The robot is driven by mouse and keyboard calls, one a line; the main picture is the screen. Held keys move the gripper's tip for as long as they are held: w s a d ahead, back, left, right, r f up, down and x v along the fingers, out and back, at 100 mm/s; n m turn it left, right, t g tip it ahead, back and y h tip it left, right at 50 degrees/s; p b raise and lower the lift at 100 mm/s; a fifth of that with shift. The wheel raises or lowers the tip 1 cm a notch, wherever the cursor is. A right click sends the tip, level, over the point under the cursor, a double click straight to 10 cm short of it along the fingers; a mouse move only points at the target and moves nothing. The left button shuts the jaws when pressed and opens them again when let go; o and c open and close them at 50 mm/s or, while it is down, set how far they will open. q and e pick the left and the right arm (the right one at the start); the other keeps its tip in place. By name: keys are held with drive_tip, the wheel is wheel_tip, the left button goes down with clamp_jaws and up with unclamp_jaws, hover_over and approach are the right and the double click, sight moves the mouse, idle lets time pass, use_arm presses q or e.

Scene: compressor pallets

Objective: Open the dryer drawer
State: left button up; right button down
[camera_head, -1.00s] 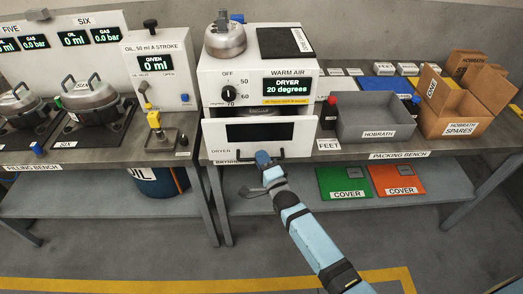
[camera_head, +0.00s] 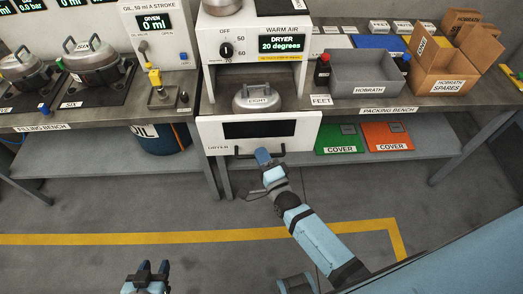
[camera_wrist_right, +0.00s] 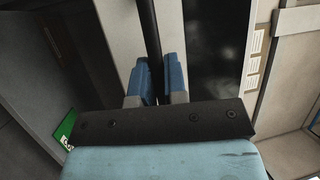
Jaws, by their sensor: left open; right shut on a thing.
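The dryer (camera_head: 254,50) stands on the bench, a white cabinet with a dial and a display reading 20 degrees. Its drawer (camera_head: 305,128) is pulled out toward me, with a dark window in its white front. A compressor labelled EIGHT (camera_head: 258,97) sits inside behind the front. My right gripper (camera_head: 268,158) is shut on the dark bar handle (camera_head: 245,153) of the drawer. In the right wrist view the blue fingers (camera_wrist_right: 156,80) close around the dark handle bar (camera_wrist_right: 150,30). My left gripper (camera_head: 150,272) is open and empty, low over the floor, away from the bench.
A grey HOBRATH tray (camera_head: 368,72) and a cardboard spares box (camera_head: 440,70) stand on the packing bench. Two compressors stand on the filling bench at left. The floor before the benches is clear.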

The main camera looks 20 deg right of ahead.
use_arm(q)
drive_tip(key=shift+f, duration=0.1)
use_arm(e)
drive_tip(key=c, duration=1.3)
unclamp_jaws()
drive_tip(key=shift+o, duration=0.5)
use_arm(q)
drive_tip(key=shift+w+r, duration=0.1)
drive_tip(key=shift+r, duration=0.1)
drive_tip(key=shift+d, duration=0.1)
use_arm(e)
drive_tip(key=shift+s+f, duration=0.1)
drive_tip(key=shift+s, duration=0.05)
